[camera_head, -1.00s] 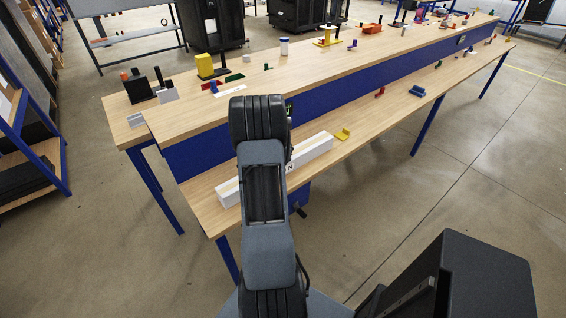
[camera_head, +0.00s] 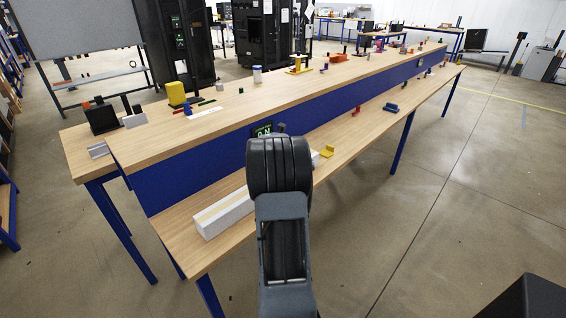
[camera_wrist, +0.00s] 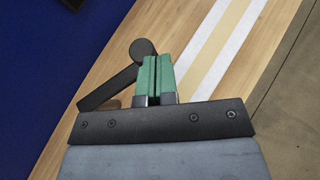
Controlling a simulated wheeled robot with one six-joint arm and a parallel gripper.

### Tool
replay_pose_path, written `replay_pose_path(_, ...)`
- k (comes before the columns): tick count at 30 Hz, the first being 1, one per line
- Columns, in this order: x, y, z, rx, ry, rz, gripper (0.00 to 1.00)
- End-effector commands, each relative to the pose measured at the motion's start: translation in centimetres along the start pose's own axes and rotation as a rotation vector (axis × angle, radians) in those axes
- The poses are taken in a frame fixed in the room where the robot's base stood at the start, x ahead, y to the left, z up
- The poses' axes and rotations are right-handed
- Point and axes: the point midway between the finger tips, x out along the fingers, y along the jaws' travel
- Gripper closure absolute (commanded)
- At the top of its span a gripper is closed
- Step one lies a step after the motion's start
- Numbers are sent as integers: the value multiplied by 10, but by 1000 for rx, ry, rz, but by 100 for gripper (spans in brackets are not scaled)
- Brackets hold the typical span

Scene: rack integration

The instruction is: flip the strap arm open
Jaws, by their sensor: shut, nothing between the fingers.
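In the wrist view a dark bar with a round end (camera_wrist: 108,87), which looks like the strap arm, slants beside the fingers over the wooden shelf. Its round end is just beyond and left of the fingertips; I cannot tell whether they touch. My gripper (camera_wrist: 157,62) has green fingers pressed together with nothing between them. A long white block with a tan stripe (camera_wrist: 217,52) lies to the right of the fingers. The white block also shows in the head view (camera_head: 226,211), partly behind my arm. My arm hides the gripper and the dark bar in the head view.
The lower shelf (camera_head: 190,256) runs under a wooden worktop (camera_head: 165,130) with a blue panel (camera_head: 190,175) behind it. A yellow bracket (camera_head: 326,152) and a blue part (camera_head: 391,107) sit farther along the shelf.

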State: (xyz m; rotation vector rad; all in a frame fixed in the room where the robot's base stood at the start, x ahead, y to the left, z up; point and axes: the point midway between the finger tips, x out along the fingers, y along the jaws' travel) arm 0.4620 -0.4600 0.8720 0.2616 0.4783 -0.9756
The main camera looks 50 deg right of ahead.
Motion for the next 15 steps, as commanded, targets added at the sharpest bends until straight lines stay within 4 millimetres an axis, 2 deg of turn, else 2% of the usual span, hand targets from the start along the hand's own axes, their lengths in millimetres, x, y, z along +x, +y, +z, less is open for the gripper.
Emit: replay_pose_path(15,33,16,20,-1,1,3,100)
